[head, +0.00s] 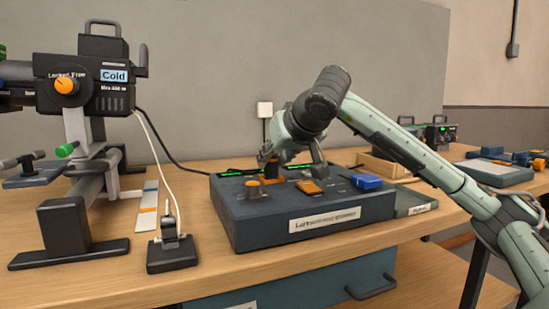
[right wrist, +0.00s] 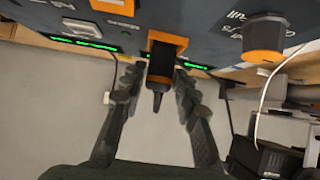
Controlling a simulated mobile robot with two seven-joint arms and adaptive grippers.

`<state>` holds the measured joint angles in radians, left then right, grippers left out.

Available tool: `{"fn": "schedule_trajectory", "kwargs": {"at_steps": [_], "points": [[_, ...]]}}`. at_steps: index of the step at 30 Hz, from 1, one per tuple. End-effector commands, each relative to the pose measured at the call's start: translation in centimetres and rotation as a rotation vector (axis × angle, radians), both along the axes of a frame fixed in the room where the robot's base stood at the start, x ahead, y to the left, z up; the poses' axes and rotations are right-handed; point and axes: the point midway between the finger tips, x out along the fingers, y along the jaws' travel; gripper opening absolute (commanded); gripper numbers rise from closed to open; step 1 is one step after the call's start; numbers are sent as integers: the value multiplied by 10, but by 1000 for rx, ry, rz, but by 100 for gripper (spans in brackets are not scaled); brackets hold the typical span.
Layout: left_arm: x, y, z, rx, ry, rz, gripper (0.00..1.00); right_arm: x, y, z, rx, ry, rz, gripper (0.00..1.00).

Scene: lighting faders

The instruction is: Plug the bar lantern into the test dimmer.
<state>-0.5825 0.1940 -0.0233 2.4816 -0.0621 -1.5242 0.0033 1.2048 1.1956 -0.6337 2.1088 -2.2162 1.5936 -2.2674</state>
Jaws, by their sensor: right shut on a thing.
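The bar lantern (head: 95,80) is a black box on a stand at the left, with an orange knob and a "Cold" label. The test dimmer appears to be the dark blue-grey console (head: 300,215) on the bench. My right gripper (head: 293,162) reaches over the console's back half from the right. In the right wrist view, its fingers (right wrist: 157,85) are shut about a black plug (right wrist: 158,92) with a tapered tail. The plug is at an orange-framed socket (right wrist: 168,42) on the console; how deep it sits cannot be told. My left gripper is not in view.
A black cable (head: 165,145) runs from the lantern behind the console.

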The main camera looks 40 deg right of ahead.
Motion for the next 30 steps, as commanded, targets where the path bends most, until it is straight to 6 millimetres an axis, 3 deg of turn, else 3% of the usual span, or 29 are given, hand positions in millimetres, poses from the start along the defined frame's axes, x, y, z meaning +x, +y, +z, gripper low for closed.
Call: {"fn": "schedule_trajectory", "kwargs": {"at_steps": [8,9,15,25,30], "points": [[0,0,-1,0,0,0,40,-1,1,-6,0,14,2,0],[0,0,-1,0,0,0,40,-1,1,-6,0,14,2,33],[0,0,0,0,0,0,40,0,1,-4,0,10,2,54],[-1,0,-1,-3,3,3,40,-3,1,0,0,6,1,54],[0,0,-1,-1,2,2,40,-22,6,14,-1,2,1,54]]}}
